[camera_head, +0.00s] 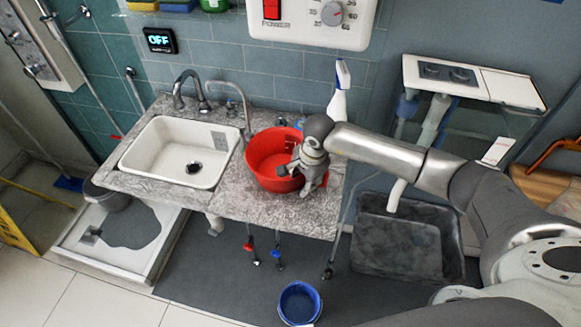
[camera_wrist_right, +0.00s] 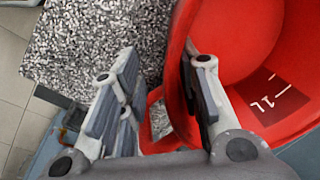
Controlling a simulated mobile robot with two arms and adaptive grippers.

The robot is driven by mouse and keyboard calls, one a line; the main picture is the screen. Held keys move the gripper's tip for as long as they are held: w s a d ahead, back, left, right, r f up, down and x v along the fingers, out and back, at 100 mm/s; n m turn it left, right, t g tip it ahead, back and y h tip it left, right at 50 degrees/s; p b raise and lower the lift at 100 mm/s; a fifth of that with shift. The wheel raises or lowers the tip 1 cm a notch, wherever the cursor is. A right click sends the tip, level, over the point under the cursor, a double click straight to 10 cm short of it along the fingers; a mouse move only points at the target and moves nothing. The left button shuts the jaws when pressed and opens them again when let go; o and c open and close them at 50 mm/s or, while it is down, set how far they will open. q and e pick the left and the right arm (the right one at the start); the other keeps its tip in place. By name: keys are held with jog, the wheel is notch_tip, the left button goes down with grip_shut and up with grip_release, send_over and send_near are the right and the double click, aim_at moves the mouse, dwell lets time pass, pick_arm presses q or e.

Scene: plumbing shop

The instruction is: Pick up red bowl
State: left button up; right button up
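The red bowl (camera_head: 266,152) stands upright on the speckled stone counter (camera_head: 240,196), just right of the white sink. My right gripper (camera_head: 296,174) is at the bowl's front right side, pointing down at its rim. In the right wrist view the bowl (camera_wrist_right: 235,40) fills the right side, with a white "1L" mark on its inner wall. The fingers of my right gripper (camera_wrist_right: 160,88) are apart. One finger is over the inside of the bowl and the other is outside, over the counter. The rim lies between them, closer to the inner finger. My left gripper is not in view.
A white sink (camera_head: 172,153) with taps is left of the bowl. A white and blue spray bottle (camera_head: 339,92) stands behind it at the wall. A blue bucket (camera_head: 299,302) is on the floor below the counter. A dark basin (camera_head: 400,240) is at the right.

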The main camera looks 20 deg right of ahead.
grip_shut()
dwell(0.3)
